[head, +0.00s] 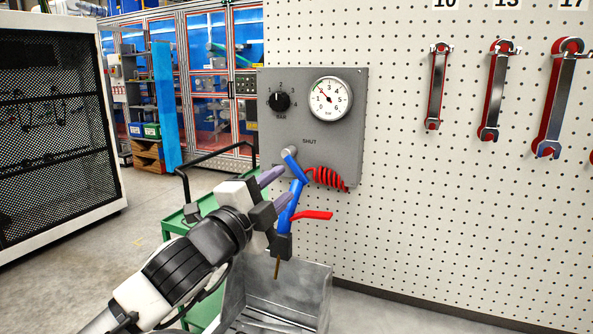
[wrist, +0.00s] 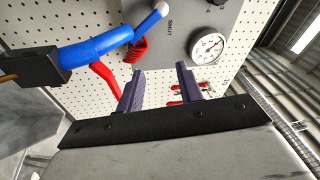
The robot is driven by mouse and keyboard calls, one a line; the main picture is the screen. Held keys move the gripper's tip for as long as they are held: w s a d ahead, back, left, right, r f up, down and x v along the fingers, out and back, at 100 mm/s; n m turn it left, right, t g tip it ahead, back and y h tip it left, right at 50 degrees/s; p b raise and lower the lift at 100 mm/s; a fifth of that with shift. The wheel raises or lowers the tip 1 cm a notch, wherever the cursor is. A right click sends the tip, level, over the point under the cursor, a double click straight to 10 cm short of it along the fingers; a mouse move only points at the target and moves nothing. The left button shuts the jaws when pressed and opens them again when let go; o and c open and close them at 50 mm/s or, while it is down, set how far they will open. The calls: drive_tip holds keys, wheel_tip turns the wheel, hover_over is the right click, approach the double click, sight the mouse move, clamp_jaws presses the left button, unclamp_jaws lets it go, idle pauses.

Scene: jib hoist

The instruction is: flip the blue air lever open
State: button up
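A short blue bar with a pale rounded end, apparently the blue air lever (head: 297,167), slants on the grey panel (head: 351,130) below the word SHUT. In the wrist view the lever (wrist: 148,21) is at the top, beyond my fingers. Its lower end meets or overlaps a thicker blue body (head: 292,205) with a red trigger (head: 313,215) and a black end block; I cannot tell whether they join. My gripper (head: 283,184) is open, its two purple fingers apart and empty. In the wrist view my gripper (wrist: 160,70) points at the panel, with no contact on the lever visible.
A red coiled hose (head: 328,179) hangs right of the lever. The panel carries a black knob (head: 280,101) and a gauge (head: 330,99). A grey metal bin (head: 290,290) stands below, a green cart (head: 180,222) behind my arm. Several wrenches (head: 494,90) hang on the pegboard (head: 420,200).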

sight(297, 172)
drive_tip(key=w+d+m+y+p, duration=0.1)
drive_tip(key=w+m+p, duration=0.1)
drive_tip(key=w+m, duration=0.1)
drive_tip(key=w+d+m+y+p, duration=0.1)
drive_tip(key=w+m+p, duration=0.1)
drive_tip(key=w+m, duration=0.2)
drive_tip(key=w+d+f+m+y+p, duration=0.1)
drive_tip(key=w+m+p, duration=0.2)
drive_tip(key=w, duration=0.1)
drive_tip(key=shift+w+d+m+g, duration=0.1)
drive_tip(key=shift+m+g, duration=0.2)
drive_tip(key=shift+m, duration=0.1)
drive_tip(key=shift+w+d+y, duration=0.15)
drive_tip(key=shift+w+y, duration=0.15)
drive_tip(key=shift+c, duration=0.2)
clamp_jaws()
